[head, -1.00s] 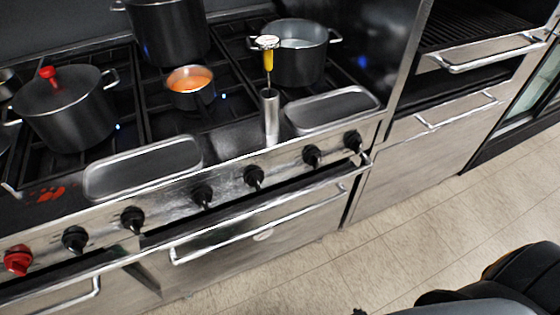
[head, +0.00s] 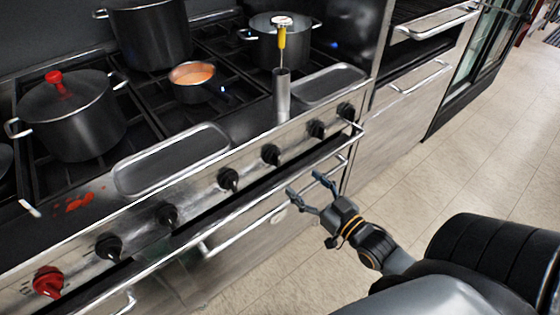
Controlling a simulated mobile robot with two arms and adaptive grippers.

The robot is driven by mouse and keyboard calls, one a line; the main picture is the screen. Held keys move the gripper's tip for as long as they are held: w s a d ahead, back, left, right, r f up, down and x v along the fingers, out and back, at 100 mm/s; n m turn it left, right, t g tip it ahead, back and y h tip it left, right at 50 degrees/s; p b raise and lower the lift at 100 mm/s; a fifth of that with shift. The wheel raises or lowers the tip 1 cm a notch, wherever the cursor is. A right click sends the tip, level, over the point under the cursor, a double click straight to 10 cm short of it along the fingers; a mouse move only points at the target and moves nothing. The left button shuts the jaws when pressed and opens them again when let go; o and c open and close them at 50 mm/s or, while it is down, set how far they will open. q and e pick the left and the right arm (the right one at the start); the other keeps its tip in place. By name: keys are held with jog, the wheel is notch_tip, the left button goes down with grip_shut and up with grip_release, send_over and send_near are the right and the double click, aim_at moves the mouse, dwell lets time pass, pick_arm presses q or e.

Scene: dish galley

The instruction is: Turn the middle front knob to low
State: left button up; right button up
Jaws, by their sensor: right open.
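A row of several front knobs runs along the steel stove panel. The knob near the middle of the row (head: 228,179) is black and pointed, with further black knobs on both sides, among them one just right of it (head: 270,155). A red knob (head: 48,281) is at the left end. The knobs' setting marks are too small to read. My right gripper (head: 304,184) is open and empty, in front of the oven door and below the right-hand knobs, apart from them. My left gripper is not in view.
A rail (head: 250,198) runs below the knobs. On the stove stand a lidded pot (head: 70,120), a small pan of orange liquid (head: 197,84), and a pot with a yellow-handled thermometer (head: 281,37) nearby. The floor (head: 480,150) at right is clear.

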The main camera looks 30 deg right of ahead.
aim_at(279, 162)
jog(key=w, duration=0.7)
jog(key=w+a, duration=0.1)
jog(key=w, duration=0.2)
jog(key=shift+w, duration=0.25)
jog(key=c, duration=1.2)
